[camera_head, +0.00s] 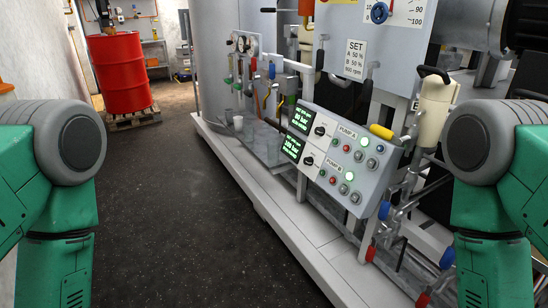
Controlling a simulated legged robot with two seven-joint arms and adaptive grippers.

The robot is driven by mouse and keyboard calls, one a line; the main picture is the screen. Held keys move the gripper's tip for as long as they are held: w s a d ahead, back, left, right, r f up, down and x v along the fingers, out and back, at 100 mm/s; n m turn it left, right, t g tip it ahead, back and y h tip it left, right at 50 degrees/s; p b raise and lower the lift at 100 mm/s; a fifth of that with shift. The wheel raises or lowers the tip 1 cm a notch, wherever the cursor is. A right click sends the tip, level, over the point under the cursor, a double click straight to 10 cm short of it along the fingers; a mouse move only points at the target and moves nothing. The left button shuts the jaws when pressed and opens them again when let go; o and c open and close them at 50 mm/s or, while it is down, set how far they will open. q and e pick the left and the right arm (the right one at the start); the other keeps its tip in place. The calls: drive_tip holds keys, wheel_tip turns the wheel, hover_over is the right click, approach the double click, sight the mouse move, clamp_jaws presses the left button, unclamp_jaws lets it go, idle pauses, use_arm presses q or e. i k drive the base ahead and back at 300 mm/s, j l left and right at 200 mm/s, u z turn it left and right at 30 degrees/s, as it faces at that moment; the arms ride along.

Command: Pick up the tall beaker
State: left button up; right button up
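A small whitish vessel (238,123) stands on the low ledge of the machine skid, left of centre and well ahead of me. It may be a beaker, but it is too small to tell whether it is the tall one. No other clear beaker shows. My two green arms enter at the left and right edges, apart from the machine. Both of my grippers are out of view.
A control panel (340,158) marked PUMP A and PUMP B juts out at centre. The white skid edge (279,215) runs diagonally toward me. A red drum (120,75) stands on a wooden pallet (133,118) at back left. The dark floor (165,200) between is clear.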

sight(273, 153)
drive_tip(key=z, duration=0.55)
drive_tip(key=i+j+z, duration=0.2)
drive_tip(key=z, duration=0.2)
drive_tip(key=i+j+z, duration=0.15)
drive_tip(key=j+z, duration=0.25)
drive_tip(key=i+j+z, duration=0.1)
drive_tip(key=j+z, duration=0.65)
drive_tip(key=j, duration=0.15)
drive_tip(key=j+z, duration=0.15)
drive_tip(key=j, duration=1.15)
drive_tip(key=j+z, duration=0.15)
drive_tip(key=j, duration=1.2)
drive_tip(key=j+z, duration=0.15)
drive_tip(key=j, duration=1.2)
